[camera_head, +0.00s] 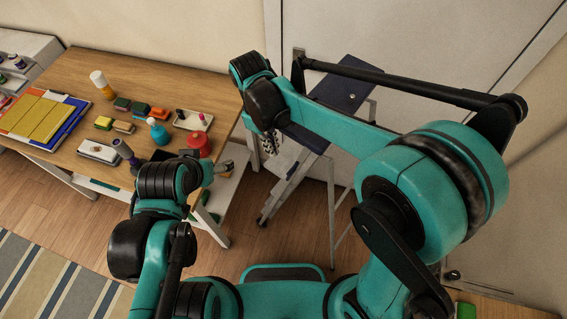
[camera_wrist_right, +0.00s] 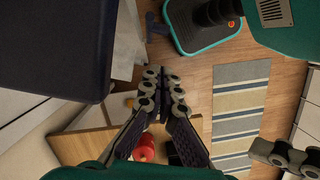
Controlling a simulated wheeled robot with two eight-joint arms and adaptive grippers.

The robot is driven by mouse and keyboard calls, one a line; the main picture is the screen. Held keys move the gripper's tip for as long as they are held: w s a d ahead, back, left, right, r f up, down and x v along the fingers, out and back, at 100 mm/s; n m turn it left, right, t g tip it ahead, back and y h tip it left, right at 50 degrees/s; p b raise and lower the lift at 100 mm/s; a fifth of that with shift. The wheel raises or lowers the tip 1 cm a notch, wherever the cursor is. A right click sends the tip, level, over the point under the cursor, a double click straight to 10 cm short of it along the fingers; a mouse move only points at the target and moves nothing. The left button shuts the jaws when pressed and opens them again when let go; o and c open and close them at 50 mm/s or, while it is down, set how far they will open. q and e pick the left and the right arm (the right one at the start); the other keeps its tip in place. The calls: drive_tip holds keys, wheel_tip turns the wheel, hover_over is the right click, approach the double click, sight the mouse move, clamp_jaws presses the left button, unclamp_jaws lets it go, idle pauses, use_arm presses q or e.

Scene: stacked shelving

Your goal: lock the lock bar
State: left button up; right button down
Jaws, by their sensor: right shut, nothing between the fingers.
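I cannot make out the lock bar as a separate part in either view. A folding step ladder with dark blue steps (camera_head: 345,86) and grey legs stands against the pale door. In the right wrist view, a dark blue step (camera_wrist_right: 60,45) fills the upper left. My right gripper (camera_head: 269,145) hangs beside the ladder's left side, partly hidden by its own wrist. In the right wrist view, its fingers (camera_wrist_right: 164,80) are together and empty. My left gripper (camera_head: 224,166) is near the table's right edge, mostly hidden behind its wrist; its fingers also show in the wrist view (camera_wrist_right: 284,155).
A wooden table (camera_head: 70,68) on the left holds a red canister (camera_head: 197,144), bottles, colored blocks, a white tray (camera_head: 190,121) and a yellow board (camera_head: 40,118). A striped rug (camera_head: 50,280) lies at lower left. Wooden floor is clear between table and ladder.

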sight(289, 172)
drive_tip(key=s+d+f, duration=0.2)
drive_tip(key=d+f, duration=0.1)
drive_tip(key=f, duration=0.2)
drive_tip(key=shift+s, duration=0.2)
drive_tip(key=shift+s+d, duration=0.1)
drive_tip(key=shift+d, duration=0.05)
drive_tip(key=shift+s+d+y, duration=0.2)
drive_tip(key=shift+d+y, duration=0.1)
drive_tip(key=shift+s+d+t, duration=0.15)
drive_tip(key=shift+d+t, duration=0.05)
drive_tip(key=shift+t, duration=0.2)
